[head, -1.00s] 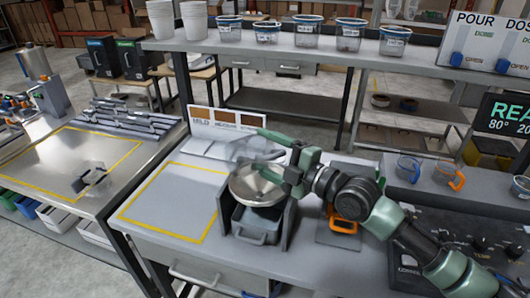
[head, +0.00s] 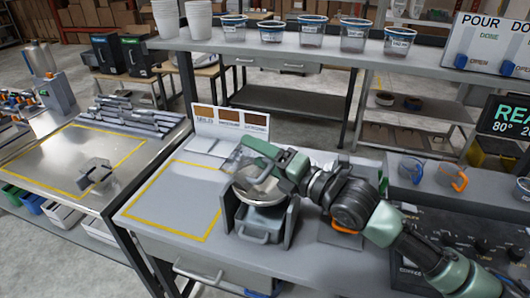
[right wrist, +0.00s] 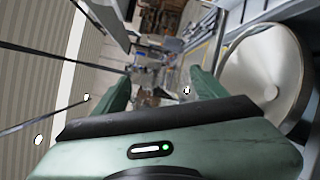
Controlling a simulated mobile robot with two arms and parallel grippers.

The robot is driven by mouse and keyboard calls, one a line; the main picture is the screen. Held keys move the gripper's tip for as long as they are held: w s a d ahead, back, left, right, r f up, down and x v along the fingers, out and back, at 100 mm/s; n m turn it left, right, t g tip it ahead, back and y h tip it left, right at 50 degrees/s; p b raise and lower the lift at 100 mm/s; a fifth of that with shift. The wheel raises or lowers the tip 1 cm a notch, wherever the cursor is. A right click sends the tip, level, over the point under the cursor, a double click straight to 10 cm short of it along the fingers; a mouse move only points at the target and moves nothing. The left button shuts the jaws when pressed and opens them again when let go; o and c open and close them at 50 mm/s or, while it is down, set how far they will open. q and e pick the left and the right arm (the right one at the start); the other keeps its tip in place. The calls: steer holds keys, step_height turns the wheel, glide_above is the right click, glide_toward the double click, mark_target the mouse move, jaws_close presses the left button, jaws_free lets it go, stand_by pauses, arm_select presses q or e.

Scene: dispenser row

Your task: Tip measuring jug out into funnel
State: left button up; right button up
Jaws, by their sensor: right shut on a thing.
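The funnel (head: 258,190) is a wide, shiny metal bowl set in a grey stand on the workbench. My right gripper (head: 262,160) is directly above its back rim, turned over to one side, and shut on the clear measuring jug (head: 237,160). The jug is mostly hidden behind the green fingers, and only a faint clear edge shows. In the right wrist view the two green fingers (right wrist: 160,88) show, with the funnel (right wrist: 265,70) close on the right. I cannot tell whether anything is flowing from the jug. My left gripper is not in view.
A grey drawer-like bin (head: 262,222) sits under the funnel between the stand's side walls. A yellow-outlined area (head: 172,205) on the left of the bench is bare. Two clear cups with blue and orange handles (head: 453,178) stand at right. Several blue-rimmed tubs (head: 312,32) line the shelf above.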

mark_target(249, 151)
steer(key=r+n, duration=0.1)
steer(key=n, duration=0.1)
steer(key=s+a+r+n, duration=0.1)
steer(key=n, duration=0.1)
steer(key=s+a+r+n, duration=0.1)
steer(key=n, duration=0.2)
steer(key=shift+s+r, duration=0.25)
steer(key=shift+s+a+r+n, duration=0.15)
steer(key=shift+n, duration=0.75)
steer(key=n, duration=0.3)
steer(key=shift+s+a+r+n, duration=0.25)
steer(key=shift+s+r+n, duration=0.05)
steer(key=shift+r, duration=0.05)
steer(key=shift+s+a+n+p, duration=0.1)
steer(key=shift+n+p, duration=0.2)
steer(key=shift+n, duration=0.1)
